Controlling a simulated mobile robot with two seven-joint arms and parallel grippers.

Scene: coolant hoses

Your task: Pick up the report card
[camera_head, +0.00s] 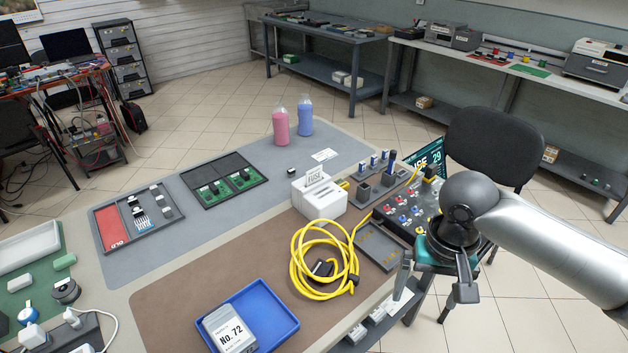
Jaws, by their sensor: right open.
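A small white card (314,174) with dark print that seems to read "FUSE" stands upright out of the top of a white box (319,199), near the middle of the table. Another white card or label (325,155) lies flat on the grey mat behind it. I cannot tell from the print which is the report card. My right gripper (436,290) is open and empty, pointing down at the table's right edge. It is apart from both cards, to the right and nearer to me. My left gripper is not in view.
A coiled yellow hose (324,222) lies in front of the white box. A blue tray (283,312) holds a grey "No. 72" unit (229,330). A control panel (408,212) stands at the right edge. Pink (281,126) and blue (305,118) bottles stand behind. The brown mat's left part is clear.

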